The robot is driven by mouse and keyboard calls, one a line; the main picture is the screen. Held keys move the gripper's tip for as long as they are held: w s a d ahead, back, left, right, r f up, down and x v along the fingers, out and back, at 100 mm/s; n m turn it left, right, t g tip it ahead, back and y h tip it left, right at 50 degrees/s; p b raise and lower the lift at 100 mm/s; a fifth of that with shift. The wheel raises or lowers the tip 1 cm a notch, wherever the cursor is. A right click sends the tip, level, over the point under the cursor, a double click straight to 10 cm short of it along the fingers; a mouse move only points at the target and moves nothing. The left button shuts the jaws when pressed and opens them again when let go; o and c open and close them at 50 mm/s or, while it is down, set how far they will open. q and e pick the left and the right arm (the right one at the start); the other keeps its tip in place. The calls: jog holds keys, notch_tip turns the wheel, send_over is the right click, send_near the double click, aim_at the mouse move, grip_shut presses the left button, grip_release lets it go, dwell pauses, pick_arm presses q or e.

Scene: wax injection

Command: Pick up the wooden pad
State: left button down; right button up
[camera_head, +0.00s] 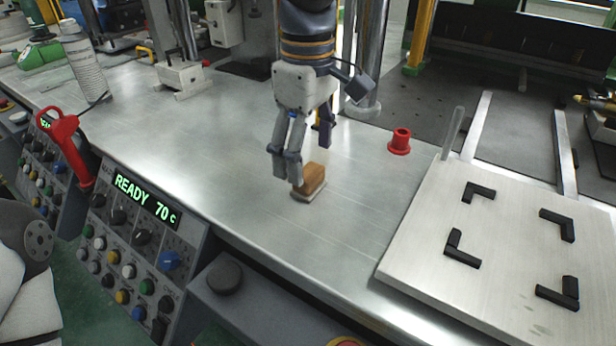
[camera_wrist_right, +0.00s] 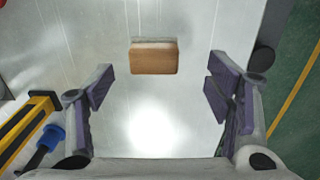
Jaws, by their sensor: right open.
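The wooden pad (camera_head: 312,178) is a small brown block with a pale grey base, lying on the metal table (camera_head: 226,150) near the middle. In the right wrist view the wooden pad (camera_wrist_right: 154,60) lies ahead of the fingertips, between their lines and a little left of centre. My right gripper (camera_head: 300,146) points down over the table, just above and beside the pad. In the wrist view my right gripper (camera_wrist_right: 160,92) is open, with nothing between its fingers. In the head view a finger overlaps the pad's left edge. My left gripper is not in view.
A red flanged part (camera_head: 400,141) stands right of the pad. A pale plate with black corner brackets (camera_head: 462,250) fills the right front. A control panel reading READY 70 C (camera_head: 145,195) and a red handheld tool (camera_head: 66,145) are at left. Table around the pad is clear.

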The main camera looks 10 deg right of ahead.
aim_at(311, 172)
jog(key=f, duration=0.5)
jog(key=shift+w+d+f, duration=0.15)
jog(key=shift+d, duration=0.15)
jog(key=c, duration=1.4)
jog(key=shift+o, duration=0.2)
